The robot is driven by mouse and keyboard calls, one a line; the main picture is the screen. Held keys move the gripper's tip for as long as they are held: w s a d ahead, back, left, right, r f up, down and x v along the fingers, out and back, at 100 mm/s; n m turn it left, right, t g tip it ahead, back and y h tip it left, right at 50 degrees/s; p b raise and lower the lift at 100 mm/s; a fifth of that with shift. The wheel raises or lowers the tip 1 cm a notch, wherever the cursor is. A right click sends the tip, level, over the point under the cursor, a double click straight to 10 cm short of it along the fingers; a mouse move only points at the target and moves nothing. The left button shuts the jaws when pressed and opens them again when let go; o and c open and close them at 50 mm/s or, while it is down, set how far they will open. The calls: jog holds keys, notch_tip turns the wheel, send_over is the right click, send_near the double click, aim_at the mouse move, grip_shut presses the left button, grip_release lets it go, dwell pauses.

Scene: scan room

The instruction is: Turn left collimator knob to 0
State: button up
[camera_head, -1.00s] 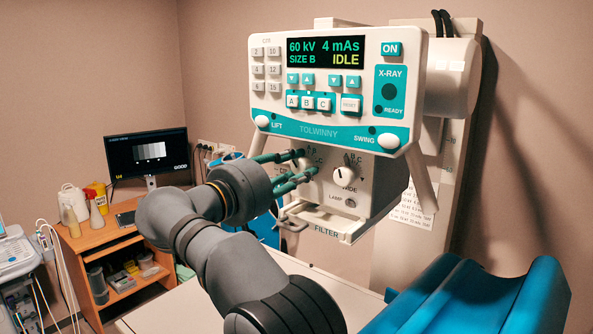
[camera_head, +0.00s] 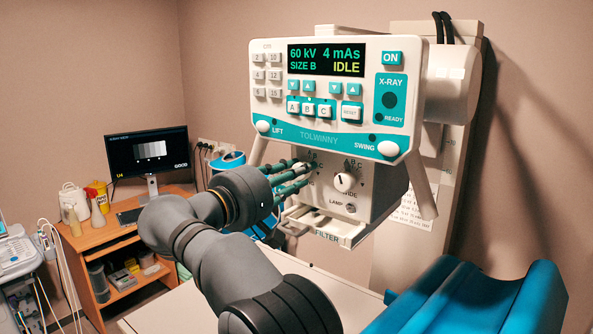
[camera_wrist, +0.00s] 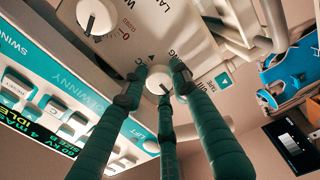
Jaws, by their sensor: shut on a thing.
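The left collimator knob (camera_wrist: 158,80) is a small round white knob with a dark pointer mark. In the wrist view it sits between the teal fingertips of my gripper (camera_wrist: 158,88), which are closed around it. In the head view the fingers (camera_head: 305,176) reach the left side of the collimator front (camera_head: 372,204) and largely hide this knob. The scale around it is mostly covered, so its reading cannot be told. The right collimator knob (camera_head: 346,182) is white with a dark pointer; it also shows in the wrist view (camera_wrist: 97,17), beside a red 0.
The control console (camera_head: 318,137) overhangs the collimator closely above my fingers. A filter tray with a handle (camera_head: 325,226) is below them. A blue padded support (camera_head: 480,295) is at lower right. A desk with a monitor (camera_head: 146,152) stands at the left.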

jog(key=shift+d+f+n, duration=0.1)
jog(key=shift+f+n, duration=0.05)
jog(key=shift+n, duration=0.25)
jog(key=o, duration=1.1)
jog(key=shift+o, duration=0.2)
jog(key=shift+r, duration=0.2)
jog(key=v, duration=1.2)
